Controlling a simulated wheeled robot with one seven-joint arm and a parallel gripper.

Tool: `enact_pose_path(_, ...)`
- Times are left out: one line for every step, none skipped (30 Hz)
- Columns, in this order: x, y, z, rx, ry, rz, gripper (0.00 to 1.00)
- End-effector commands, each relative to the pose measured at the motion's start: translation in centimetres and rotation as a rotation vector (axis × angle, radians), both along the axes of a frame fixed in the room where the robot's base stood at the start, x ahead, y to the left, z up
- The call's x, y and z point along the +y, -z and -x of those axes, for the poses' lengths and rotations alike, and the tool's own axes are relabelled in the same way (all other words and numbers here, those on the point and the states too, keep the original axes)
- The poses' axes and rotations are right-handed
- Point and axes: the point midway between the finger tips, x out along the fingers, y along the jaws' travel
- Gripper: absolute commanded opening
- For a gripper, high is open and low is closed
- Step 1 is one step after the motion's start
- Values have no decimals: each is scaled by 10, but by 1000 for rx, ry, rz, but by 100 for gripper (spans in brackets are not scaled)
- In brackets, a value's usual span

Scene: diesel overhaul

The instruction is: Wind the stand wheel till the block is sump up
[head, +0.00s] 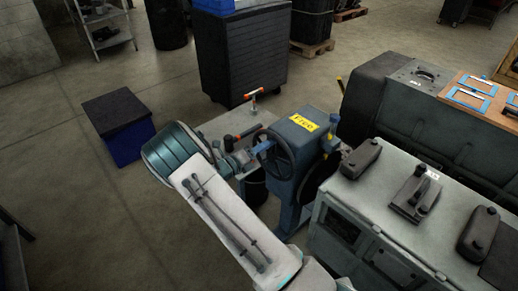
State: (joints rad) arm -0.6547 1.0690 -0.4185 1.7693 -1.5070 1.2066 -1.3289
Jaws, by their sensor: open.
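The stand wheel (281,156) is a dark spoked handwheel on the left face of the blue-grey stand gearbox (292,133). A yellow label (303,122) on the gearbox top reads "Free". A blue lever (331,126) with a yellow part stands at its right. The grey-green block (385,205) is right of the gearbox, with several dark covers on its upper face; I see no sump on that face. My gripper (254,155) is open at the wheel's left rim, close to a blue part there. The view does not settle whether they touch. My wrist partly hides this area.
A grey bench top (225,123) with orange-handled tools (253,94) lies behind my gripper. A dark cabinet (241,55) stands behind it. A blue box with a black lid (118,115) is on the floor at left. A wooden-topped bench (478,100) is at right.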

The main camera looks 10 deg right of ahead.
Motion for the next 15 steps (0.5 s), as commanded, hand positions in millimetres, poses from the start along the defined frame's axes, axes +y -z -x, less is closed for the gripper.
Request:
enact_pose_path(7,2,3,1,-3,-1,43)
enact_pose_path(12,2,5,0,-5,-2,43)
enact_pose_path(18,2,8,0,-5,-3,43)
enact_pose_path(23,2,11,-1,-6,-3,43)
enact_pose_path(29,2,14,-1,-7,-2,43)
enact_pose_path(37,3,18,-2,-7,-3,43)
enact_pose_path(43,3,22,-1,-7,-3,43)
enact_pose_path(50,3,25,0,-8,-2,43)
enact_pose_path(58,3,30,0,-7,-3,43)
enact_pose_path(64,3,33,0,-8,-4,43)
enact_pose_path(70,3,37,-1,-8,-2,43)
enact_pose_path(77,3,41,-1,-7,-3,43)
enact_pose_path(83,3,44,-1,-8,-2,43)
enact_pose_path(89,3,47,-1,-8,-2,43)
enact_pose_path(94,2,51,0,-7,-3,43)
